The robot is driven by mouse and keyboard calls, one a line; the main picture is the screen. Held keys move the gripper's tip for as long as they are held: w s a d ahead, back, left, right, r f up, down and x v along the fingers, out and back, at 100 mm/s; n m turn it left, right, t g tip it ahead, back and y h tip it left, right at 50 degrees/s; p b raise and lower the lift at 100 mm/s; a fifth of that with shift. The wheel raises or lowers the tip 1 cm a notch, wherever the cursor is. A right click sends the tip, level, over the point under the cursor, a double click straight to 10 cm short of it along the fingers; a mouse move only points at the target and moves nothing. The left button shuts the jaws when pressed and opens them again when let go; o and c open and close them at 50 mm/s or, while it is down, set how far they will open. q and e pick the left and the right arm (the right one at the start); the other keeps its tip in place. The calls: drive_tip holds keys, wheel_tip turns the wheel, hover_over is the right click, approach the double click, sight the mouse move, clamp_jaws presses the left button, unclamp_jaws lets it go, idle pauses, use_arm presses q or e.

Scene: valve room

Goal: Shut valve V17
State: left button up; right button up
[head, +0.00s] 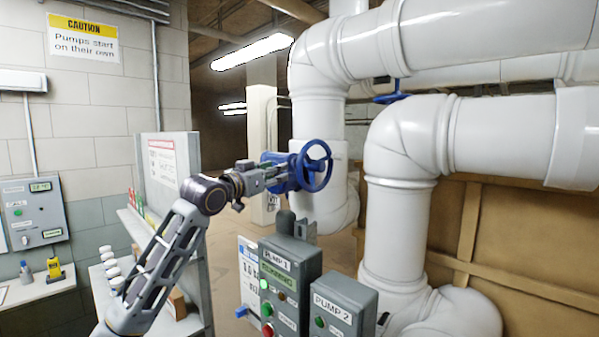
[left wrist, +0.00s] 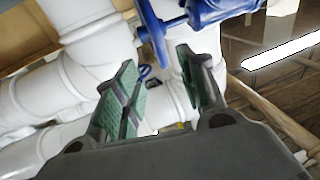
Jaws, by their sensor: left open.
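A blue valve with a spoked handwheel (head: 318,166) sits on a white pipe in the middle of the head view. I cannot read a V17 tag on it. My left gripper (head: 268,174) is at the left of the wheel, by the valve's blue body. In the left wrist view the gripper (left wrist: 158,62) is open, its green-padded fingers apart with nothing held between them. The blue valve (left wrist: 212,10) shows just beyond the fingertips there; whether they touch it I cannot tell. My right gripper is in neither view.
A second blue handwheel (head: 392,97) sits higher on the pipes to the right. Grey PUMP 1 (head: 288,285) and PUMP 2 (head: 343,305) boxes stand below the valve. A shelf with a white panel (head: 168,170) is at left, behind my arm. Large white pipes (head: 400,220) fill the right.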

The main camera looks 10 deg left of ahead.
sight(298, 171)
use_arm(q)
drive_tip(key=shift+f+n+g, duration=0.3)
drive_tip(key=shift+f, duration=0.45)
drive_tip(key=shift+w+d, duration=0.1)
drive_tip(key=shift+p+x, duration=2.3)
drive_tip(key=shift+x, duration=4.45)
drive_tip(key=shift+w+f, duration=0.1)
clamp_jaws()
